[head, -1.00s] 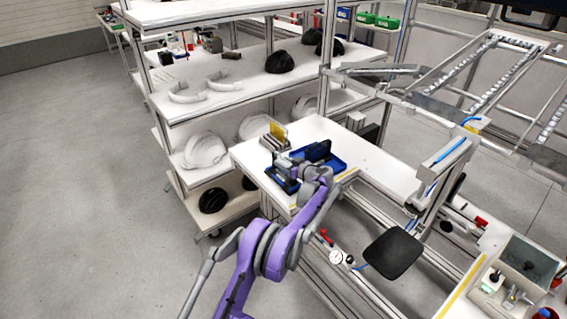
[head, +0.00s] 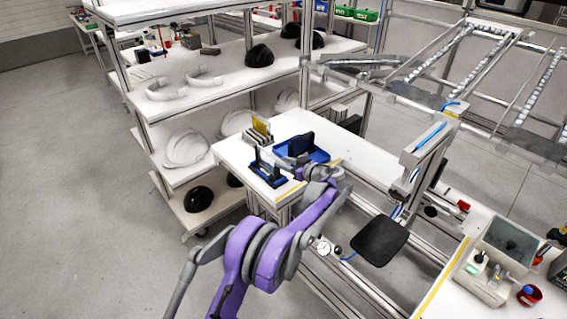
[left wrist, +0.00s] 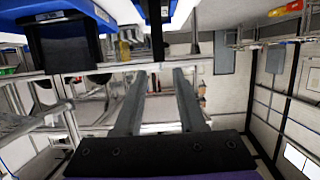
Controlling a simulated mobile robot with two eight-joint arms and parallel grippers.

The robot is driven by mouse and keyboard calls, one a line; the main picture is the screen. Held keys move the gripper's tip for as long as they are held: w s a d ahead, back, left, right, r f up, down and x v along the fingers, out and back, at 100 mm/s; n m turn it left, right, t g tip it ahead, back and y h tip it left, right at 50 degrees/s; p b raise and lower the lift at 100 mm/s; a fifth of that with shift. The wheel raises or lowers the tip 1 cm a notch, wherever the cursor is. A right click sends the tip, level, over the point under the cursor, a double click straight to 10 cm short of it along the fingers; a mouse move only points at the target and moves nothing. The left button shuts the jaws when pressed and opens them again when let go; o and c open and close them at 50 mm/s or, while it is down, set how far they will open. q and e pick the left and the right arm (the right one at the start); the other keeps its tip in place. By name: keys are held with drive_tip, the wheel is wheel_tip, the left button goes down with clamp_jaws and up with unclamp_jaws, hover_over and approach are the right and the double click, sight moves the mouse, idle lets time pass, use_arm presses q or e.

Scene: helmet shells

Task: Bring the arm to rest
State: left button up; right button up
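My left arm (head: 270,250) is purple and grey and reaches in from the bottom of the head view. Its gripper (head: 326,172) is at the front edge of the white worktable (head: 235,155), right of a dark blue stand. In the left wrist view the two grey fingers of this gripper (left wrist: 158,78) are apart, with nothing held between them. My right gripper is not in view.
The blue-and-black stand (head: 268,170) and a blue tray (head: 320,156) with a dark part lie on the worktable. A shelf rack with white helmet shells (head: 186,148) stands behind left. A black pad (head: 380,240) is right of the arm. Floor at left is clear.

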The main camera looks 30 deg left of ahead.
use_arm(q)
drive_tip(key=s+d+r+m+g+h, duration=0.1)
drive_tip(key=s+d+r+m+h, duration=0.2)
drive_tip(key=s, duration=0.6)
drive_tip(key=s+d+r+m+h, duration=0.2)
drive_tip(key=s+m+h, duration=0.1)
drive_tip(key=s, duration=0.7)
drive_tip(key=s+d+f+m+h, duration=0.2)
drive_tip(key=s+d, duration=0.2)
drive_tip(key=s, duration=0.4)
drive_tip(key=s+d+f+m+h, duration=0.2)
drive_tip(key=s+d+m+h, duration=0.1)
drive_tip(key=s, duration=0.5)
drive_tip(key=s+d+f+m+h, duration=0.2)
drive_tip(key=s+d, duration=0.3)
drive_tip(key=s, duration=0.4)
drive_tip(key=shift+f+t, duration=0.3)
drive_tip(key=shift+f, duration=0.15)
